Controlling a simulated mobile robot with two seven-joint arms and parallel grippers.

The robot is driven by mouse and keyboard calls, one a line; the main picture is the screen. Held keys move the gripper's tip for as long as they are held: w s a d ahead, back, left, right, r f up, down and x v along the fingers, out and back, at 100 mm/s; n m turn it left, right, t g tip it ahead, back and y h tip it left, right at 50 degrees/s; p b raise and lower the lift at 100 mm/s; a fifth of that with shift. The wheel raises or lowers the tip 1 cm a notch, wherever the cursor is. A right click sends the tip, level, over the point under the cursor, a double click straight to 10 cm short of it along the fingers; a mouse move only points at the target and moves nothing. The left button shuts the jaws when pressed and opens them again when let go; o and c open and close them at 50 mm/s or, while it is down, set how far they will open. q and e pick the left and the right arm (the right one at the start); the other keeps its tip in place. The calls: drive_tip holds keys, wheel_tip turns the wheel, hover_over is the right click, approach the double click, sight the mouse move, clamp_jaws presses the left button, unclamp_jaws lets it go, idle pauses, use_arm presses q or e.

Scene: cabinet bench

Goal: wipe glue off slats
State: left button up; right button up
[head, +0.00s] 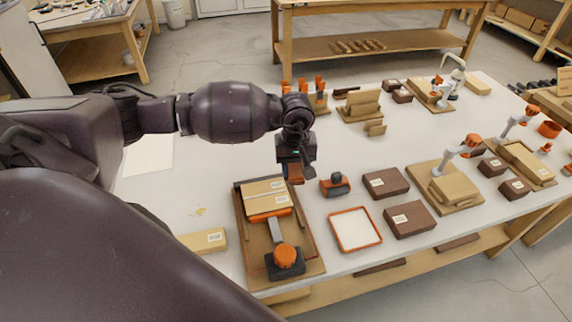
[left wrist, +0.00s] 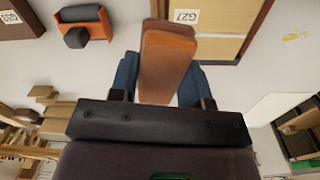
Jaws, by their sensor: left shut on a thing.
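My left gripper (head: 296,176) is shut on an orange-brown block (left wrist: 166,65), held between its blue fingers. The gripper hangs over the back right corner of a brown wooden tray (head: 245,240). Two pale labelled slats (head: 262,190) lie side by side in the back of that tray, just left of the gripper. One labelled slat also shows in the left wrist view (left wrist: 228,20), partly hidden behind the held block. I cannot make out glue on the slats. My right gripper is not in view.
In the tray's front stands a clamp with an orange knob (head: 285,256). Beside the tray are an orange-black tool (head: 335,185), an orange-rimmed tray (head: 355,230) and dark labelled boxes (head: 409,220). A loose pale slat (head: 202,240) lies left. Yellowish specks (head: 198,212) mark the white bench.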

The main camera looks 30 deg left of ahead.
sight(284, 191)
use_arm(q)
drive_tip(key=a+f+n, duration=0.2)
drive_tip(key=a, duration=0.1)
drive_tip(key=shift+s+a+f, duration=0.15)
drive_tip(key=shift+a+f, duration=0.1)
drive_tip(key=shift+f, duration=0.05)
drive_tip(key=shift+f+b, duration=0.85)
drive_tip(key=shift+f, duration=1)
drive_tip(key=shift+f+b, duration=0.35)
drive_tip(key=shift+f, duration=0.45)
drive_tip(key=shift+f, duration=0.1)
drive_tip(key=shift+f+b, duration=0.25)
drive_tip(key=shift+b, duration=0.1)
